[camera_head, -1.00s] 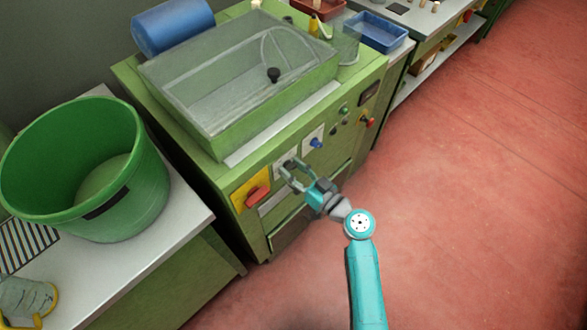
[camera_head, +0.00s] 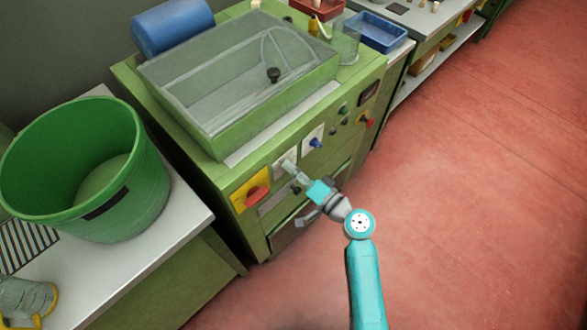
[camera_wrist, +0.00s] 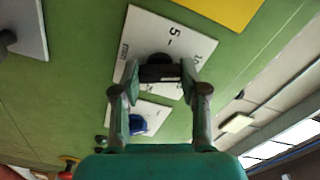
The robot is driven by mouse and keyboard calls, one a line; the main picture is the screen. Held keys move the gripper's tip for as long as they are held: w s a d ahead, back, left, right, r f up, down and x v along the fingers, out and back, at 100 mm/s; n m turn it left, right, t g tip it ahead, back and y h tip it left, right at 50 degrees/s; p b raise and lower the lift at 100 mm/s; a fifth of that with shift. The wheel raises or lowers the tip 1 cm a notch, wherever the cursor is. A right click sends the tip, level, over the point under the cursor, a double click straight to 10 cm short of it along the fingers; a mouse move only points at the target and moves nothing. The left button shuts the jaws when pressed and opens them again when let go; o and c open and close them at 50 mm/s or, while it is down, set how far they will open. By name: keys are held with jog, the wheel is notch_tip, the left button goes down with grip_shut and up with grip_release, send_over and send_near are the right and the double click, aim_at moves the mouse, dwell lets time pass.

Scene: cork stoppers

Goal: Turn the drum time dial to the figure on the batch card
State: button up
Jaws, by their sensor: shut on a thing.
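The drum time dial (camera_wrist: 160,60) is a dark knob on a white plate (camera_wrist: 135,40) marked with 5, 10 and small lettering. In the head view its plate (camera_head: 279,169) is on the green machine's front panel, partly hidden by my gripper. My gripper (camera_wrist: 161,73) is shut on the dial, with a finger on each side of it. In the head view my gripper (camera_head: 290,168) reaches the panel from the lower right. The dial's pointer is hidden or too small to read. I cannot make out a batch card.
A red switch (camera_head: 257,196) on a yellow plate sits left of the dial, a blue knob (camera_head: 316,142) right of it. Further right are small buttons and a red knob (camera_head: 369,122). A green tub (camera_head: 150,185) stands on the left bench. The red floor at right is clear.

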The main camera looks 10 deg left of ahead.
jog(key=m, duration=1)
jog(key=shift+f, duration=0.1)
jog(key=shift+m, duration=0.4)
jog(key=o, duration=1.1)
jog(key=shift+o, duration=0.2)
jog(key=v, duration=1.2)
